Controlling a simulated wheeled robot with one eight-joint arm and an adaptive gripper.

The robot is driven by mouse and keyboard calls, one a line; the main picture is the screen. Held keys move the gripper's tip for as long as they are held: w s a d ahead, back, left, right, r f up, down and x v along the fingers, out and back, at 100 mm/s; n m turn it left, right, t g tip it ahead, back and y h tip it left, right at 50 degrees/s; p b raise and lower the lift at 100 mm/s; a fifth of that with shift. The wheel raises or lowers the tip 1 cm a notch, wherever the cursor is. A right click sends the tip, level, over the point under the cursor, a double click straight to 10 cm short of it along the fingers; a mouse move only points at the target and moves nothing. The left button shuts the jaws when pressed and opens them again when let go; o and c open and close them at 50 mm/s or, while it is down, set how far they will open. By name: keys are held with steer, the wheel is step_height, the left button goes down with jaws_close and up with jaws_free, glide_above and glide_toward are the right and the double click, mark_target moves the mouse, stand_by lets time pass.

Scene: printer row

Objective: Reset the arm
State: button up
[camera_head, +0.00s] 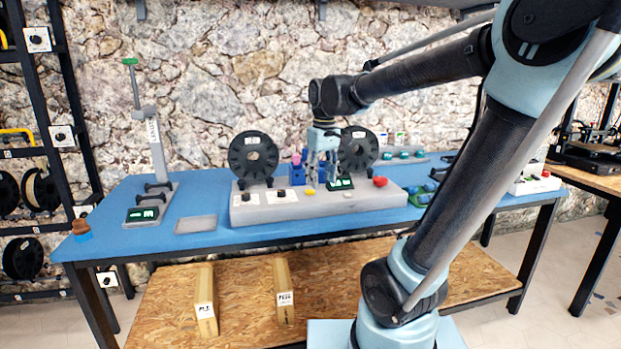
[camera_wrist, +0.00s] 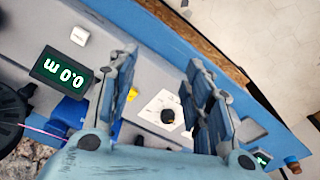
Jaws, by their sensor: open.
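My arm reaches from the right over the blue table in the head view. My gripper (camera_head: 321,172) hangs pointing down above the grey control panel (camera_head: 275,211), in front of the space between two black spools. In the wrist view my gripper (camera_wrist: 160,95) has its fingers spread wide apart with nothing between them. The panel's black knob (camera_wrist: 167,116) and a yellow piece (camera_wrist: 132,94) show beyond the gap. A display (camera_wrist: 62,75) reading 0.0 m shows at the left.
The blue table (camera_head: 110,222) carries a left spool (camera_head: 253,157), a right spool (camera_head: 358,148), a red button (camera_head: 380,181) and a grey stand (camera_head: 157,150) with a display. A black shelf rack (camera_head: 75,95) stands at the left. Two long boxes (camera_head: 205,300) lie on the lower shelf.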

steer(key=s+d+f+m+t, duration=0.1)
steer(key=s+d+f+m, duration=0.6)
steer(key=s+d+f, duration=0.9)
steer(key=shift+s+f, duration=0.3)
steer(key=shift+f, duration=0.05)
